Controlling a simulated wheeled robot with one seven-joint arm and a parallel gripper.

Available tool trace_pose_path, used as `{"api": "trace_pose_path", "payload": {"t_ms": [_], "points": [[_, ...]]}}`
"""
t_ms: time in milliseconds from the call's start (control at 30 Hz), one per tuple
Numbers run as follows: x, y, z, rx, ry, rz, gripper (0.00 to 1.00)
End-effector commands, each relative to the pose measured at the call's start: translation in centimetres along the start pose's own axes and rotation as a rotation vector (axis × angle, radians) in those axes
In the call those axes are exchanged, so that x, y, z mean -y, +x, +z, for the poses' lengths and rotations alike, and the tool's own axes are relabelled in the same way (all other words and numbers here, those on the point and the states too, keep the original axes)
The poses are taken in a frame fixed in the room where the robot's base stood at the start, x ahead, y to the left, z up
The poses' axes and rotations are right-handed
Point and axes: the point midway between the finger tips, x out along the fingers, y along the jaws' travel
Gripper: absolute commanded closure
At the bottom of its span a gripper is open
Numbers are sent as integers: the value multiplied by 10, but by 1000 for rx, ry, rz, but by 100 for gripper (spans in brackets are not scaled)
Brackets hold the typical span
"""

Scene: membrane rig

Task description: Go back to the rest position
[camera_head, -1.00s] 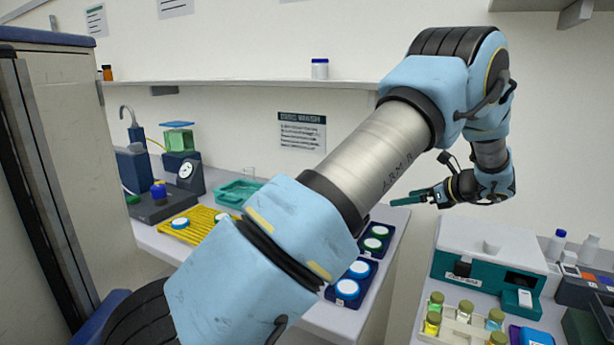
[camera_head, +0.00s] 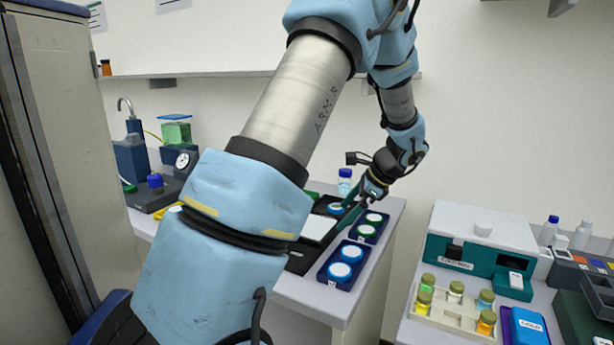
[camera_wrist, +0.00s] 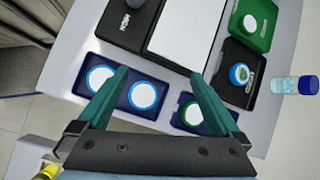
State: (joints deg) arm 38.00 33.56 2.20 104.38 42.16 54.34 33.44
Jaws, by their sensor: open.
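My gripper (camera_head: 350,215) is at the end of my raised arm, pointing down over the right part of the left bench. In the wrist view its two teal fingers (camera_wrist: 160,72) are spread apart with nothing between them. Below the fingers lies a navy tray (camera_wrist: 108,103) with two white, blue-ringed discs. A second navy tray (camera_wrist: 176,121) with a green-ringed disc is partly hidden by the right finger. The head view shows the blue-ringed tray (camera_head: 326,272) in front of the green-ringed tray (camera_head: 358,242).
A white panel (camera_wrist: 184,35) in a dark frame lies beside the trays, with a blue-capped bottle (camera_wrist: 295,85) near the bench edge. Right of a gap, another bench holds a teal-and-white device (camera_head: 480,240) and a vial rack (camera_head: 450,318). A tall cabinet (camera_head: 60,150) stands left.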

Motion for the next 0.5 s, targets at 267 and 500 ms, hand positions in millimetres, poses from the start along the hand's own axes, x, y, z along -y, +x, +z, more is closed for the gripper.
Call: {"api": "trace_pose_path", "payload": {"t_ms": [267, 500], "points": [[-132, 59, 73, -264, -858, 325, 0], [-208, 74, 95, -347, -1466, 484, 0]]}}
